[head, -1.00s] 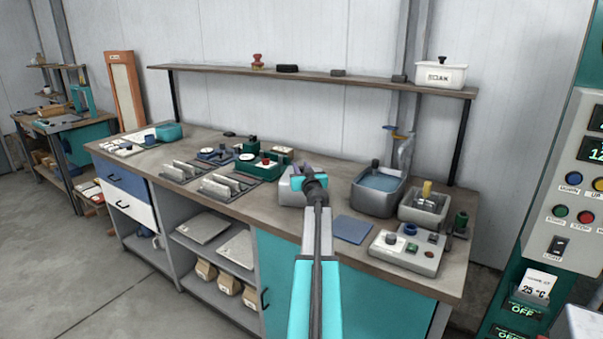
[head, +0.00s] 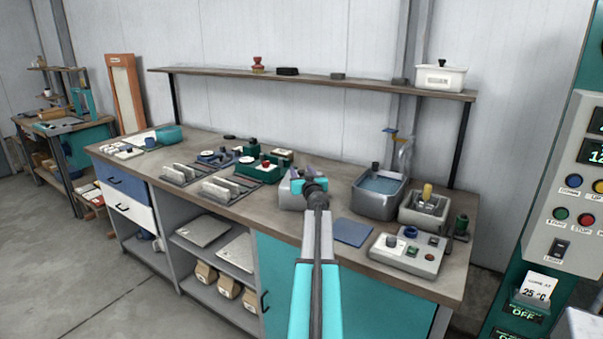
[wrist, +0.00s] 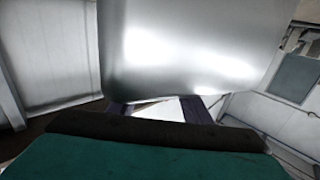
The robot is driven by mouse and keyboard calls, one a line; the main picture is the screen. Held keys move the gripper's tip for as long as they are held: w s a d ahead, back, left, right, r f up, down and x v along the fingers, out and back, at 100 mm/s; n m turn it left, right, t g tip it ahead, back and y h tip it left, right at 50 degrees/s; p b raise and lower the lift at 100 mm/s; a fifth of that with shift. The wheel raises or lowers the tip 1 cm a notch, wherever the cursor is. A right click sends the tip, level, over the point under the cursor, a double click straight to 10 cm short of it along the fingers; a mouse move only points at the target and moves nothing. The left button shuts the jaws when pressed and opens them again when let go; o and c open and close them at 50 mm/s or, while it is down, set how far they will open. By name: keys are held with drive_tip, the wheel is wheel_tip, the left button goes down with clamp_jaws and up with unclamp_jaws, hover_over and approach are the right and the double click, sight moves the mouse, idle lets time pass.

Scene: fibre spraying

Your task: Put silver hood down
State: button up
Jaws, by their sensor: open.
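The silver hood (wrist: 185,50) fills the upper middle of the wrist view as a large, shiny, smooth metal surface with a rounded lower edge. My gripper (wrist: 158,108) shows below that edge. Its two dark fingers stand apart, with a pale surface seen between them, so it is open. I cannot tell whether the fingers touch the hood. A grey box-like body (head: 288,198) shows just left of the wrist; I cannot tell whether this is the hood.
The workbench (head: 245,208) holds a water basin (head: 380,184) and grey tub (head: 423,212) at right, a control box (head: 407,252) and blue mat (head: 353,232) in front, and slotted racks (head: 190,174) at left. A shelf (head: 330,81) runs behind. A control cabinet (head: 560,200) stands at far right.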

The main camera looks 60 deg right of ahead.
drive_tip(key=p+v, duration=0.1)
drive_tip(key=v, duration=1.1)
idle(0.5)
drive_tip(key=shift+r, duration=0.2)
idle(0.5)
